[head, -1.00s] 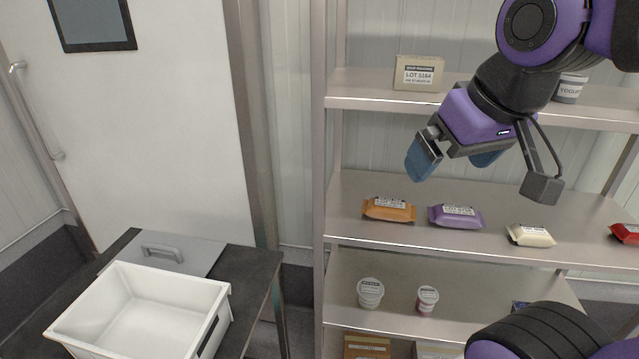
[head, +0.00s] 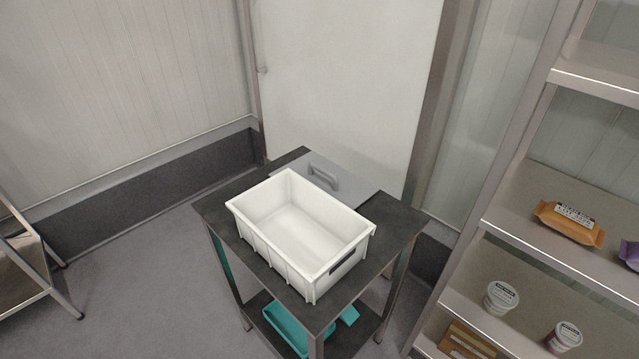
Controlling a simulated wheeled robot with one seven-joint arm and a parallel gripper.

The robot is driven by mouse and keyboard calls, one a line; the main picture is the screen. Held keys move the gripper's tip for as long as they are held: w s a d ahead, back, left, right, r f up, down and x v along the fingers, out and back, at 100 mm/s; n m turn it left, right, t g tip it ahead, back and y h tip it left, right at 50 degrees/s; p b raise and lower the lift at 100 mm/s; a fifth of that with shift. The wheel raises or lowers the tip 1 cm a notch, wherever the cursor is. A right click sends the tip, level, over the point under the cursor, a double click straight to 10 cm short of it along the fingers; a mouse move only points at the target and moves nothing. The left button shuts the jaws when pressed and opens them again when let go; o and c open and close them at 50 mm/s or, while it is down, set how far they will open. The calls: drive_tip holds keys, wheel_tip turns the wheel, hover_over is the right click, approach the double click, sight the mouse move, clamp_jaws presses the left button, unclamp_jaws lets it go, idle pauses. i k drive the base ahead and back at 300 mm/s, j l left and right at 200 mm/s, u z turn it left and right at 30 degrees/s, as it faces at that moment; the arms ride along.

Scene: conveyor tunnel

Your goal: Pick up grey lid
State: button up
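The grey lid (head: 345,191) lies flat on the dark table at the back, behind the white crate. Its raised grey handle (head: 323,178) faces up. The crate (head: 345,255) hides the lid's front part. The crate is empty and open at the top. My gripper is not in view.
The dark table (head: 395,222) has a lower shelf holding a teal bin (head: 285,328). A metal shelf rack at right holds an orange packet (head: 568,223), tubs (head: 501,297) and a box. A metal stand (head: 25,262) is at far left. Floor (head: 150,275) between is clear.

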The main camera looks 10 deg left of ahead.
sight(346, 188)
drive_tip(key=i+u, duration=0.1)
drive_tip(key=u, duration=1.3)
drive_tip(key=i+l+u, duration=0.15)
drive_tip(key=i+u, duration=0.15)
drive_tip(key=i, duration=0.1)
